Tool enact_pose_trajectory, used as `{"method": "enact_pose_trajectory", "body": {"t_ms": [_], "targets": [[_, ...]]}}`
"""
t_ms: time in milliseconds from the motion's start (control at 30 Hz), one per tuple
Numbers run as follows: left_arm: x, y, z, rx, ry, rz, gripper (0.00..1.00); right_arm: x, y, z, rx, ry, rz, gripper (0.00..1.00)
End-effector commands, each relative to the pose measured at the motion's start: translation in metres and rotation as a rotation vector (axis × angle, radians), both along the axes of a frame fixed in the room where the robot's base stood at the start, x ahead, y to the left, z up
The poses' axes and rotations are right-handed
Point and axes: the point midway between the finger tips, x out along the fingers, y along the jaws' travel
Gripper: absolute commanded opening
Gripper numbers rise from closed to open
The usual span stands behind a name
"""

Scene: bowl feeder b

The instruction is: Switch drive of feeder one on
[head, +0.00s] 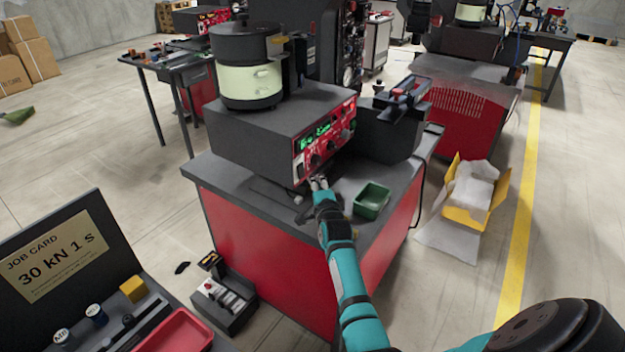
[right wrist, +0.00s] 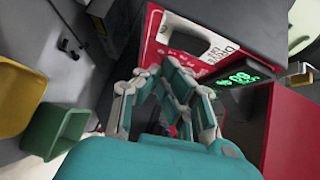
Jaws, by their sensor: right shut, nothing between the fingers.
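The feeder control box (head: 265,125) is dark, with a red front panel (head: 325,137) carrying a green lit display and several knobs. A bowl feeder with a black top and pale green drum (head: 250,82) stands on the box. My right gripper (head: 318,182) is shut and empty, at the lower front edge of the panel. In the right wrist view my right gripper (right wrist: 172,68) is in front of the red panel, near a white label (right wrist: 205,45), with the display (right wrist: 243,77) to the right. The fingers hide part of the panel, and contact cannot be told. My left gripper is out of view.
A green bin (head: 371,201) stands on the bench (head: 270,210) right of my right gripper. A dark vice-like fixture (head: 400,98) is behind it. A yellow open carton (head: 472,190) lies on the floor at right. A job card board (head: 55,260) is at lower left.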

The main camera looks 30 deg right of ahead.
Motion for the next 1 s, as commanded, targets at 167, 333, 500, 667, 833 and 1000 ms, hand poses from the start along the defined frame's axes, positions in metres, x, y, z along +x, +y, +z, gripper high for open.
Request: {"method": "enact_pose_trajectory", "body": {"t_ms": [167,333,500,667,833,1000], "targets": [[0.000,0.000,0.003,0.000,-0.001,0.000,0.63,0.012,0.004,-0.001,0.001,0.000,-0.001,0.00],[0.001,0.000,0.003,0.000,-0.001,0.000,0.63,0.014,0.005,-0.002,-0.001,-0.001,-0.001,0.00],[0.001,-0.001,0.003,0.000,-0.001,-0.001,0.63,0.014,0.005,-0.002,0.000,-0.001,-0.001,0.00],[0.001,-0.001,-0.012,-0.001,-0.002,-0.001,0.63,0.017,0.007,-0.009,0.012,-0.030,0.000,0.00],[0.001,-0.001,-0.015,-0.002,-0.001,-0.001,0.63,0.020,0.008,-0.005,0.024,-0.059,0.000,0.00],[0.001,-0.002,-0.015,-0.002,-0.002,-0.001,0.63,0.020,0.008,-0.005,0.024,-0.058,0.000,0.00]]}}
